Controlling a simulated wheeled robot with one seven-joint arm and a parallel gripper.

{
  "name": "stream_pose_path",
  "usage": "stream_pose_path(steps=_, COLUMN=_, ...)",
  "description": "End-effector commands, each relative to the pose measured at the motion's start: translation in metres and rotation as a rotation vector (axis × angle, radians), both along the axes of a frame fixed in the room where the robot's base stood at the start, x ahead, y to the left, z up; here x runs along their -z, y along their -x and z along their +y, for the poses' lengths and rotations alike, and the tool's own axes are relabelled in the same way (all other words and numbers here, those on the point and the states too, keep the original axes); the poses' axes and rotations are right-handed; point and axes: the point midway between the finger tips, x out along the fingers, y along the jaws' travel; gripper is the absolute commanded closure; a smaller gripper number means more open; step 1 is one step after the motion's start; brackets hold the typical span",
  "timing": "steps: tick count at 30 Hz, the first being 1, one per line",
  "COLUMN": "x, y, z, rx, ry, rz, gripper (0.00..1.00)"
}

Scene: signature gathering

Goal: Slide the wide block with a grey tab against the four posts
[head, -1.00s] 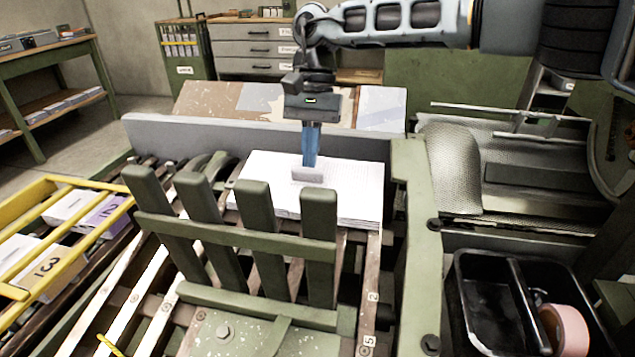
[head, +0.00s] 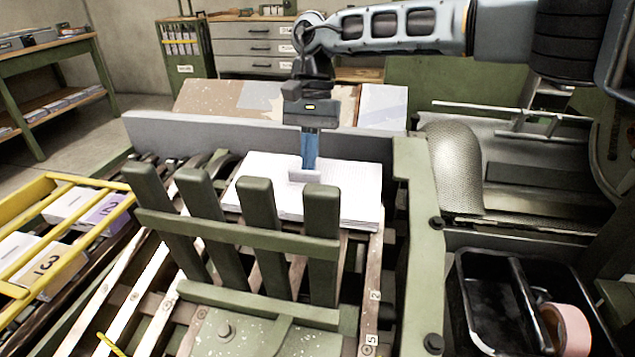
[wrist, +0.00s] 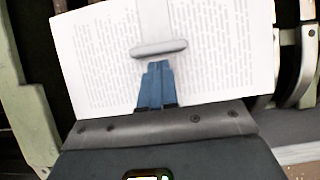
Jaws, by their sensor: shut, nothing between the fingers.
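The wide block, a white stack of printed sheets (head: 345,190), lies flat on the slatted bed; it also fills much of the wrist view (wrist: 225,50). Its grey tab (head: 305,177) stands up from its top and shows in the wrist view (wrist: 158,49). Four green posts (head: 259,205) stand in a row in front of it; the right ones hide part of its near edge, so I cannot tell whether they touch. My gripper (head: 309,167) is shut and empty, its blue fingertips (wrist: 157,65) just behind the tab on the side away from the posts, seemingly against it.
A grey wall (head: 250,133) runs behind the block. A green rail (head: 415,230) is on the right, with a black tray (head: 490,300) holding a tape roll (head: 567,328) beyond it. A yellow rack (head: 20,265) with boxes is at left.

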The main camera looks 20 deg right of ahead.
Motion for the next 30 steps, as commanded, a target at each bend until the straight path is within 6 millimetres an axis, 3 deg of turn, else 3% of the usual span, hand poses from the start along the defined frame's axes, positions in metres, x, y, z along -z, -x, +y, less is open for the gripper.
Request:
stream_pose_path(steps=1, x=0.014, y=0.0, z=-0.003, rx=0.004, ry=0.009, rz=0.006, gripper=1.0)
stream_pose_path(steps=14, x=0.009, y=-0.005, z=-0.011, rx=0.012, ry=0.009, rz=0.006, gripper=1.0)
stream_pose_path(steps=30, x=-0.04, y=0.001, z=-0.005, rx=0.009, ry=0.007, rz=0.005, gripper=1.0)
